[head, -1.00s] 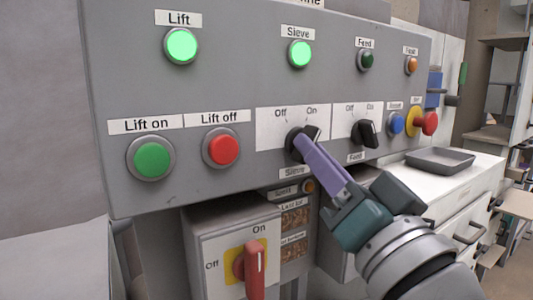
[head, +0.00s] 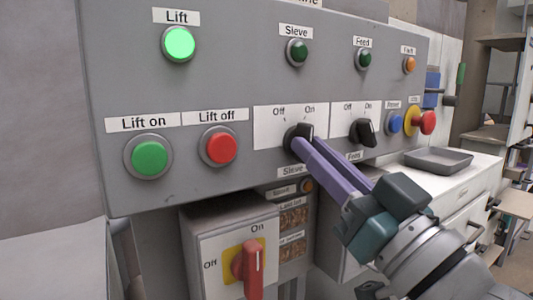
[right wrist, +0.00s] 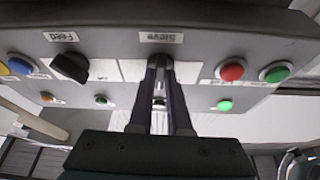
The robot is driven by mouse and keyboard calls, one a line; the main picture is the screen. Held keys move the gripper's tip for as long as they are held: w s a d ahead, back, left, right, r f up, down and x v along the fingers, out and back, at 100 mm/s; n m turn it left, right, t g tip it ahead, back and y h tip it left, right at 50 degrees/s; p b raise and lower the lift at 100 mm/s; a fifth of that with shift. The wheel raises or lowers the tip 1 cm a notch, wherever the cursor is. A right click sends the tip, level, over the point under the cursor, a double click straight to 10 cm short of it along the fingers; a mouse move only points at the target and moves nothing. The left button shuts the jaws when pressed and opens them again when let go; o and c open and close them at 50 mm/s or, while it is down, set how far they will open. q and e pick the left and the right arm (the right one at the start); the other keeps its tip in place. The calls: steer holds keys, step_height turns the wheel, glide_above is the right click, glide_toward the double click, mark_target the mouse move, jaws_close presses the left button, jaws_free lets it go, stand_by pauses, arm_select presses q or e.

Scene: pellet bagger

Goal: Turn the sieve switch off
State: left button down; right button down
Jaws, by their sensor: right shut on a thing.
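The sieve switch (head: 303,131) is a black rotary knob on a white plate marked Off and On, on the grey control panel. My right gripper (head: 303,146) has its two purple fingers at the knob, one on each side. The right wrist view shows the same gripper (right wrist: 161,68) shut on the knob, which is largely hidden between the fingertips. The knob's pointing direction is hard to read behind the fingers. The Sieve lamp (head: 297,52) above is dark green, unlit. My left gripper is not in view.
The feed switch (head: 363,132) is close on the right, then a blue button (head: 394,123) and a red emergency stop (head: 426,122). The red Lift off button (head: 219,146) is on the left. A red-handled switch box (head: 247,265) juts out below. The Lift lamp (head: 179,43) is lit.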

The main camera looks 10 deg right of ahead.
steer(key=shift+d+r+n+g+y+p, duration=0.1)
steer(key=shift+n+g+y, duration=0.5)
steer(key=shift+n, duration=1.05)
steer(key=shift+d+f+n+g+y+p, duration=0.2)
steer(key=shift+n+y, duration=0.65)
steer(key=shift+n, duration=0.75)
steer(key=shift+a+r+n+g+y+p, duration=0.15)
steer(key=shift+n+g+y, duration=0.5)
steer(key=shift+n, duration=1)
steer(key=shift+d, duration=0.1)
steer(key=c, duration=0.9)
jaws_free()
steer(key=shift+o, duration=0.2)
